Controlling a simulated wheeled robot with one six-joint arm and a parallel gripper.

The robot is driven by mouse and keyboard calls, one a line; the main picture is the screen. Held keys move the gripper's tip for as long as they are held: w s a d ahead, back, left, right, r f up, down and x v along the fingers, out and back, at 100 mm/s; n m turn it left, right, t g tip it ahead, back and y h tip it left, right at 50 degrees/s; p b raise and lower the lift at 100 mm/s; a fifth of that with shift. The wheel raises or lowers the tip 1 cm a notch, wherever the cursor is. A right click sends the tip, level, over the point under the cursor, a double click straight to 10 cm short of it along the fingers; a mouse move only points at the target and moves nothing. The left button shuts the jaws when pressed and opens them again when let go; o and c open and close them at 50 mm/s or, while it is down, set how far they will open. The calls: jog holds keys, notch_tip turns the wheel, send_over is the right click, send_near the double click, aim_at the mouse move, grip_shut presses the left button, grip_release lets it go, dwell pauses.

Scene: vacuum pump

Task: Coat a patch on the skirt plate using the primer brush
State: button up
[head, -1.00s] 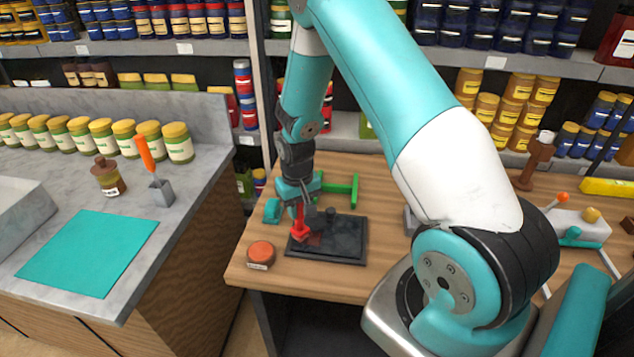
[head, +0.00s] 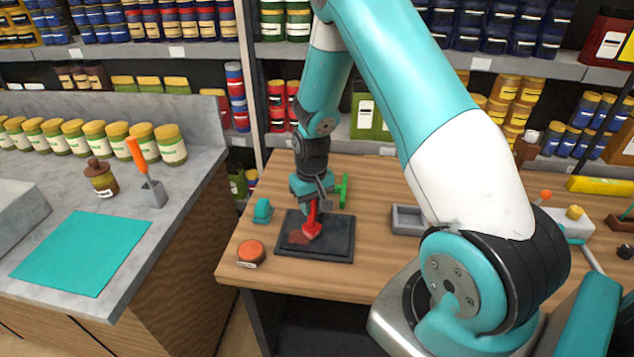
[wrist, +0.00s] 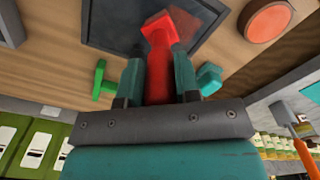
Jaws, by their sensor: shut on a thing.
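The skirt plate (head: 335,248) is a flat black plate with a raised rim, lying on the wooden bench. A faint reddish patch (head: 298,238) shows on its left part. My gripper (head: 313,203) is above the plate, shut on the red primer brush (head: 311,230). The brush points down with its wide head over the plate's middle; I cannot tell whether it touches. In the wrist view, my gripper's two fingers (wrist: 160,85) flank the red brush (wrist: 159,45), and the black plate (wrist: 112,25) lies beyond it.
A round orange-red tin (head: 250,251) sits left of the plate at the bench's front. A teal block (head: 262,211) and a green object (head: 343,190) are near the plate's back corners. A grey tray (head: 408,219) stands to the right. Bare wood lies between plate and tray.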

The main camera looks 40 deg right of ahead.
jog(key=shift+a+r, duration=0.1)
jog(key=shift+r, duration=0.6)
jog(key=shift+r+p, duration=2)
jog(key=shift+r, duration=0.45)
jog(key=shift+f+b, duration=0.2)
jog(key=shift+b, duration=0.75)
jog(key=shift+f, duration=0.1)
